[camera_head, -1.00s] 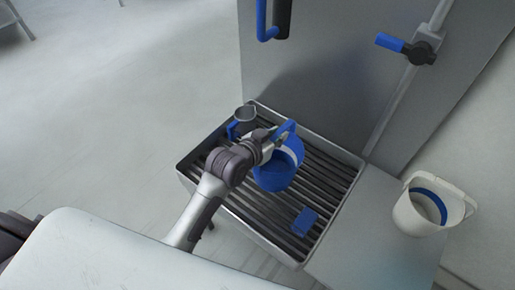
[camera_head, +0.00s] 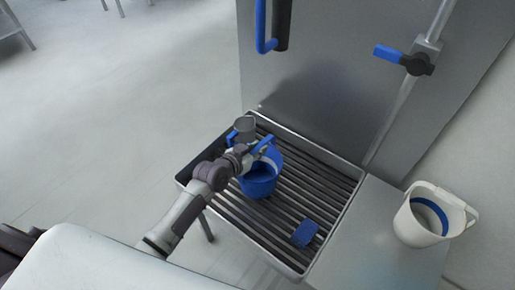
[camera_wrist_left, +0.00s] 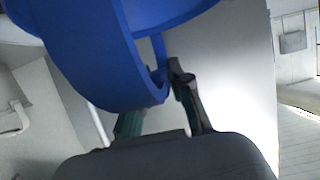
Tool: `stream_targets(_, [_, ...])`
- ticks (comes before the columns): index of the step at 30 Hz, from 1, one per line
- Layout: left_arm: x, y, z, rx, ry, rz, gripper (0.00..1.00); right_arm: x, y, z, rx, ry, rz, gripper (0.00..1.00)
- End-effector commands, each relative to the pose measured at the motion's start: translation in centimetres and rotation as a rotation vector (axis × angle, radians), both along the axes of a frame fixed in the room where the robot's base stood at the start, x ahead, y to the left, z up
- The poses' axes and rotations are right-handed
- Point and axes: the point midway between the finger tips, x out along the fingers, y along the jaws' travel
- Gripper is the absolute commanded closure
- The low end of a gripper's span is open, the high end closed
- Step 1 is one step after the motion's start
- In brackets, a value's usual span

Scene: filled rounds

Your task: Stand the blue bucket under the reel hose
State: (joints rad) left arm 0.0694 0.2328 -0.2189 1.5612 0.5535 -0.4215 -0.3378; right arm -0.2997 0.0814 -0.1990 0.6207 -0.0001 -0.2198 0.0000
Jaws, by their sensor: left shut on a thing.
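The blue bucket (camera_head: 258,186) is over the left part of a slatted metal grate, roughly upright; I cannot tell whether it touches the slats. My left gripper (camera_head: 262,150) is shut on it at the upper handle side. In the left wrist view the bucket (camera_wrist_left: 105,60) fills the upper left, and the fingers (camera_wrist_left: 160,105) close on a blue part of it. A blue hose with a dark grip, apparently the reel hose (camera_head: 262,28), hangs at the top, beyond the bucket in the picture. My right gripper is not in view.
A grey jug (camera_head: 245,126) with a blue handle stands close behind the bucket. A blue block (camera_head: 305,233) lies on the grate (camera_head: 322,178). A blue-levered valve (camera_head: 418,63) is on the wall pipe. The grate's middle is clear.

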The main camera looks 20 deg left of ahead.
Motion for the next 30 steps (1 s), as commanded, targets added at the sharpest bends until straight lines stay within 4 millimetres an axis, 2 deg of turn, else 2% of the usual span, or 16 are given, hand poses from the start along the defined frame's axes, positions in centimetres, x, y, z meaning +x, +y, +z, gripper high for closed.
stream_targets(5, [0.0, 0.0, -0.4, 0.001, -0.001, 0.0, 1.0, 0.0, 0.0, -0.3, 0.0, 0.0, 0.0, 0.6])
stream_targets(6, [0.0, 0.0, -0.4, 0.001, 0.001, 0.0, 0.77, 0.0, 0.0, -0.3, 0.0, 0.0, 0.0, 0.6])
stream_targets(10, [0.0, 0.0, -0.3, 0.001, 0.001, 0.0, 0.55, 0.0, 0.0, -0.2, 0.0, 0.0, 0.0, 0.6])
stream_targets(21, [0.0, 0.0, 0.3, 0.0, 0.0, 0.0, 0.55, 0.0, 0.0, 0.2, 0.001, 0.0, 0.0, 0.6])
stream_targets(26, [-2.2, 0.8, 0.8, 0.004, 0.003, -0.001, 0.55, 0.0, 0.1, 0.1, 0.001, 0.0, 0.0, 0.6])
stream_targets(30, [-4.9, 1.8, 2.0, 0.004, 0.002, -0.001, 0.55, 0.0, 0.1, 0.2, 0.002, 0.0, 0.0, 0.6])
